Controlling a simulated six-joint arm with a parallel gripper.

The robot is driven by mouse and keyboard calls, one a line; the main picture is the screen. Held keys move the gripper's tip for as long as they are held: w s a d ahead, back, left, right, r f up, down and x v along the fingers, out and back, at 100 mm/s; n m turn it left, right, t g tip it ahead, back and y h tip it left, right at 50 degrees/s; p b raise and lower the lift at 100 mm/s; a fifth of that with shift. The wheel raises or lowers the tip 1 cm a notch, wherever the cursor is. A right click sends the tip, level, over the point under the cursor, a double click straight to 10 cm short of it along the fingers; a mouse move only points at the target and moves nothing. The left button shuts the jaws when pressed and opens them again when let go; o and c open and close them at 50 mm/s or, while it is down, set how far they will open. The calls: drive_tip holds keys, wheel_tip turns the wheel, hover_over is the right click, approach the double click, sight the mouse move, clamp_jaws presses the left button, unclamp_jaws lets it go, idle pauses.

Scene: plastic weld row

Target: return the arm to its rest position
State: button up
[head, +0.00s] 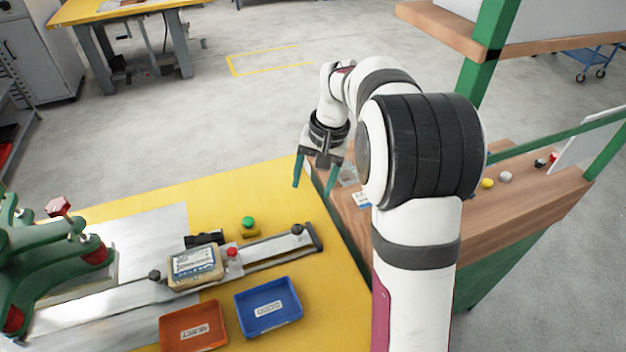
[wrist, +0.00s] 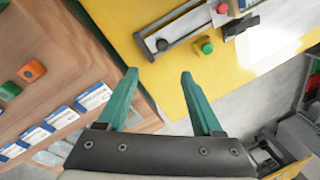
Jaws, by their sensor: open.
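My gripper (head: 315,174) is at the end of my white and black arm, in the air over the far right edge of the yellow table (head: 345,300). Its two teal fingers point down and stand apart, with nothing between them. In the wrist view my gripper (wrist: 156,75) shows the same open, empty fingers, with the yellow table edge and the wooden bench beyond them. My arm hides part of the wooden bench in the head view.
A slide rail (head: 275,252) holds a pale block with a labelled screen (head: 197,266). A green button (head: 248,224), an orange REJECT tray (head: 193,327) and a blue GOOD tray (head: 269,306) are nearby. A green press (head: 35,262) stands left. The wooden bench (head: 530,200) with green posts stands right.

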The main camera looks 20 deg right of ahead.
drive_tip(key=shift+r, duration=0.1)
idle(0.3)
drive_tip(key=s+a, duration=0.4)
drive_tip(key=s, duration=0.6)
drive_tip(key=s+a+r+g, duration=0.1)
drive_tip(key=s+a, duration=0.2)
drive_tip(key=s, duration=0.7)
drive_tip(key=s+a+n, duration=0.1)
drive_tip(key=s+a, duration=0.3)
drive_tip(key=s, duration=0.6)
drive_tip(key=shift+s+a+r, duration=0.15)
drive_tip(key=shift+a+r, duration=0.05)
drive_tip(key=shift+a, duration=0.15)
